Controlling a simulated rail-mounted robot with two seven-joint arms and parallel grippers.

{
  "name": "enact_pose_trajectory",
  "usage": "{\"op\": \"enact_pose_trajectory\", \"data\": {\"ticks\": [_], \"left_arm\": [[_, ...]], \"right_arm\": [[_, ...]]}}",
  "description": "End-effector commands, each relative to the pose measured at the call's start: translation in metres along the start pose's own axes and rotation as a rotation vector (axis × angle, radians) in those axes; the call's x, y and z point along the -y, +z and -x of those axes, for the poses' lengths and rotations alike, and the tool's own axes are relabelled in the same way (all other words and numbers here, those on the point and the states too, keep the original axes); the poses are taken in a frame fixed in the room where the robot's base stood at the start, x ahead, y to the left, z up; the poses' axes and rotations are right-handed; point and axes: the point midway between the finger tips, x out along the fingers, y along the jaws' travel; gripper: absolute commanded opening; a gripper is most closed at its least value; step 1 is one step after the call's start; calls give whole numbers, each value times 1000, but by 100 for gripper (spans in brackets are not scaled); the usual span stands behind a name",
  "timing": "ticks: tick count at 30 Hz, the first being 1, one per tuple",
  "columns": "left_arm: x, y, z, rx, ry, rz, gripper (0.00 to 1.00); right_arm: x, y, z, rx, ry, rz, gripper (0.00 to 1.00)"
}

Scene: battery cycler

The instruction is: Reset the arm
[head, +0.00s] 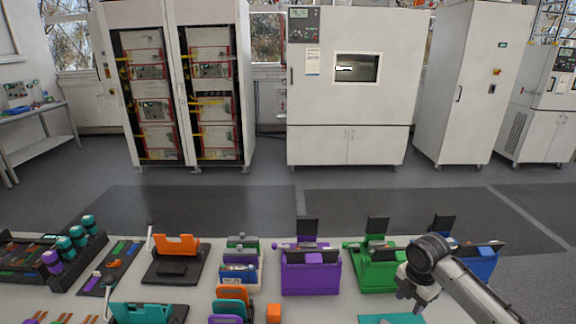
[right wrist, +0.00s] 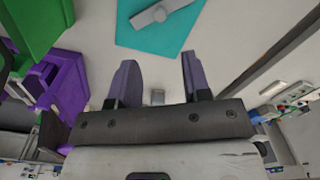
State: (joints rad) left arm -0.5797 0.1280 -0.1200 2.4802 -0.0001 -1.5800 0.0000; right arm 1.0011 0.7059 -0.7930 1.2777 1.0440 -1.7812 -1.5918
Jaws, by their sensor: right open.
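My right arm comes in from the lower right of the head view. Its gripper (head: 412,299) points down over the white table, right of the purple fixture and in front of the green one. In the right wrist view the two fingers of this gripper (right wrist: 158,75) stand apart with nothing held between them. A teal plate (right wrist: 150,42) with a grey metal piece (right wrist: 160,14) on it lies beyond the fingertips. My left gripper is not in view.
A purple fixture (head: 311,278), a green fixture (head: 374,275) and a blue fixture (head: 484,265) stand near the right arm. An orange holder on a black base (head: 172,270) and a rack of cylinders (head: 40,275) stand left. Cabinets line the back beyond open floor.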

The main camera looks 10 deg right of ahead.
Motion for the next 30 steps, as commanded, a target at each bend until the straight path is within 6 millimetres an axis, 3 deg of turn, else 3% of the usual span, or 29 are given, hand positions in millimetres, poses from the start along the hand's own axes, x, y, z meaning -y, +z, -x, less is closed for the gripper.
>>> {"op": "enact_pose_trajectory", "data": {"ticks": [5, 10, 14, 16, 18, 22, 26, 30], "left_arm": [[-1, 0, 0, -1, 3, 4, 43], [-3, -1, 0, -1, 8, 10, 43], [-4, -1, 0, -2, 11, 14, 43], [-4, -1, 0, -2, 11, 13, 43], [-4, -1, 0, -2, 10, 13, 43], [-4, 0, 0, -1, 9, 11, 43], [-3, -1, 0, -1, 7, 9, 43], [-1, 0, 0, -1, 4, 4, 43]], "right_arm": [[-2, 0, 0, 0, 10, -232, 44], [-9, 11, 5, 87, 88, -607, 44], [-24, 6, 34, 171, 275, -838, 44], [-35, -1, 64, 182, 430, -946, 44], [-46, -17, 101, 156, 603, -1033, 44], [-55, -58, 153, 39, 874, -1132, 44], [-44, -106, 166, -126, 1053, -1197, 44], [-16, -144, 152, -269, 1136, -1247, 44]]}}
